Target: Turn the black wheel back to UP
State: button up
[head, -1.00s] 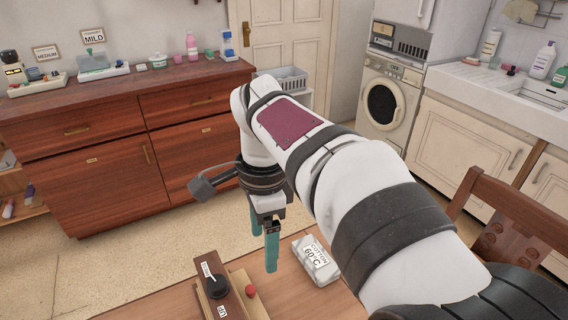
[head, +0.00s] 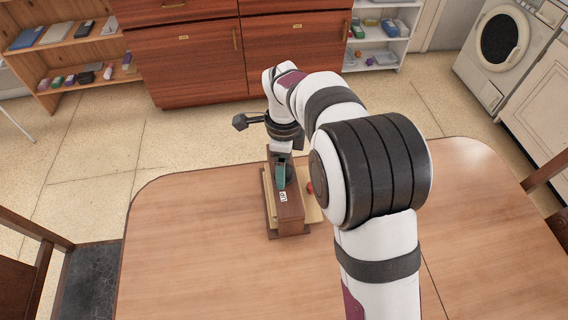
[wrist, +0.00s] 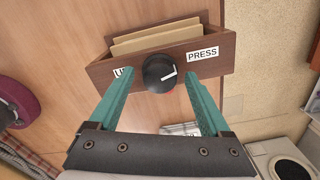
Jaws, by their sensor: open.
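The black wheel (wrist: 160,70) sits on the side of a brown wooden box (wrist: 208,55), with a white pointer line on its face. In the wrist view the line points right, toward the PRESS label (wrist: 202,54). The UP label (wrist: 123,72) is on the left, partly covered by a finger. My gripper (wrist: 156,78) is open, its teal fingers on either side of the wheel; I cannot tell if they touch it. In the head view my gripper (head: 281,184) is over the box (head: 290,216) and hides the wheel. The UP label (head: 283,197) shows there.
A red knob (head: 310,187) is beside the box, close to my arm. The table (head: 200,240) is clear to the left and front. A white labelled block (wrist: 180,129) lies near the right finger in the wrist view. A chair (head: 30,250) stands at the left.

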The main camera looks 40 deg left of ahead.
jog(key=shift+f, duration=0.1)
grip_shut()
dwell(0.4)
